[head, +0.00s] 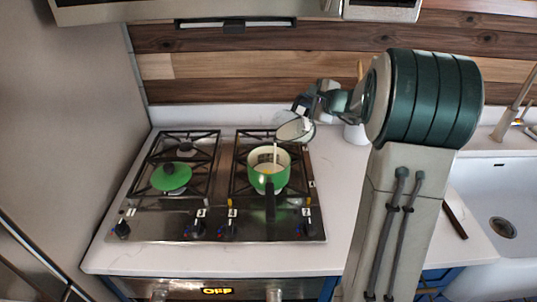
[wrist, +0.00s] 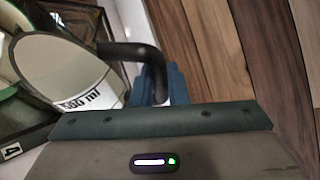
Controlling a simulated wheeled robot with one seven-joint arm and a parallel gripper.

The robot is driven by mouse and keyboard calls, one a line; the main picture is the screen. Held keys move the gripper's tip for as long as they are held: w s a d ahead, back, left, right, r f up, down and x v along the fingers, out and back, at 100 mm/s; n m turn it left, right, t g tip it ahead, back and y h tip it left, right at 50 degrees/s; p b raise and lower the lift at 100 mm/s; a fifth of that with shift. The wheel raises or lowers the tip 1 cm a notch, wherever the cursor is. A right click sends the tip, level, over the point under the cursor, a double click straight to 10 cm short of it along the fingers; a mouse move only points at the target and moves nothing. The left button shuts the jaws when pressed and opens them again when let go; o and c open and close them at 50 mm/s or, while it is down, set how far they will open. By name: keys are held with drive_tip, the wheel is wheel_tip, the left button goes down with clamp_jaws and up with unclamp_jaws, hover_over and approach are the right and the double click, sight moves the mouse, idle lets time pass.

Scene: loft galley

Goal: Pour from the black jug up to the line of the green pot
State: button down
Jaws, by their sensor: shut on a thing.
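The green pot (head: 279,183) stands on the right side of the hob, its dark handle toward me. A pale stream falls into it, and pale liquid shows inside; I cannot make out the line. The jug (head: 295,131) is tilted above the pot's far right rim. In the wrist view the jug (wrist: 93,88) shows a pale inside, a black handle (wrist: 128,52) and a "500 ml" mark. My gripper (head: 318,103) is shut on the jug's handle, to the right of and above the pot. In the wrist view the blue-grey fingers (wrist: 155,84) are at the handle.
A green lid (head: 171,178) with a dark knob lies on the left side of the hob (head: 180,226). A sink (head: 505,195) is at the far right. A white holder (head: 355,136) stands behind my arm.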

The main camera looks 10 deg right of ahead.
drive_tip(key=shift+s+a+r+n+t+h+b, duration=0.2)
drive_tip(key=shift+a+r+n+b, duration=0.3)
drive_tip(key=shift+b, duration=0.85)
drive_tip(key=shift+s+a+r+n+t+h+b, duration=0.1)
drive_tip(key=shift+s+a+r+n+t+b, duration=0.3)
drive_tip(key=shift+b, duration=0.95)
idle(0.6)
drive_tip(key=shift+w+d+r, duration=0.1)
drive_tip(key=shift+d+r, duration=0.05)
drive_tip(key=shift+r, duration=0.05)
